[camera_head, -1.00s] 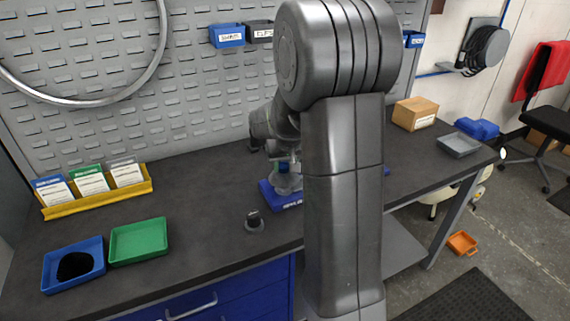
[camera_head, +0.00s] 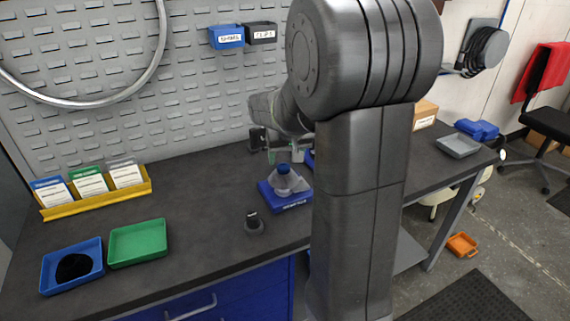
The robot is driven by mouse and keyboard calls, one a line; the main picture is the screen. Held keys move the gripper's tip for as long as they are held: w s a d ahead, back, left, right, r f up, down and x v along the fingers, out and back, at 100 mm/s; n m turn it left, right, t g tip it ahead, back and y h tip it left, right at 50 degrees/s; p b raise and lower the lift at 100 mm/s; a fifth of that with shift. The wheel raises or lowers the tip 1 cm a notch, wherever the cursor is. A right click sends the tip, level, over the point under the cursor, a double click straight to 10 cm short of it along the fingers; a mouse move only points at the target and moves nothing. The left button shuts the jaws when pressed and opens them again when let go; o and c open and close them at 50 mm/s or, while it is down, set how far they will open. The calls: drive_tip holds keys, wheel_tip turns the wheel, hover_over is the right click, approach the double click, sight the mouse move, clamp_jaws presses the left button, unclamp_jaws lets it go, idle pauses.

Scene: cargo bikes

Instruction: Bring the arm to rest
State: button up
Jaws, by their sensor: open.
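My arm stands large in the middle of the head view, and its upper link covers part of the bench. My gripper (camera_head: 287,155) is small behind it, above the back of the bench. Its fingers are apart and I see nothing between them. Just in front of and below it, a clear bottle-like thing with a blue top (camera_head: 284,180) stands on a blue block (camera_head: 290,200). The gripper looks apart from it. My forearm hides part of the bench to the right.
The dark bench (camera_head: 190,200) has free room in its middle. A blue tray (camera_head: 73,266) with a black piece, a green tray (camera_head: 138,243) and a yellow card rack (camera_head: 98,193) stand left. A small dark stand (camera_head: 254,223) is near the front. A grey tray (camera_head: 458,146) is right.

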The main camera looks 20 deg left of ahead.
sight(284, 167)
drive_tip(key=v, duration=0.8)
drive_tip(key=shift+s+r, duration=0.2)
drive_tip(key=shift+r, duration=0.15)
drive_tip(key=x, duration=1.4)
drive_tip(key=shift+w, duration=0.15)
drive_tip(key=shift+r+p, duration=0.3)
drive_tip(key=shift+p, duration=0.1)
drive_tip(key=shift+d, duration=0.1)
drive_tip(key=shift+f, duration=0.15)
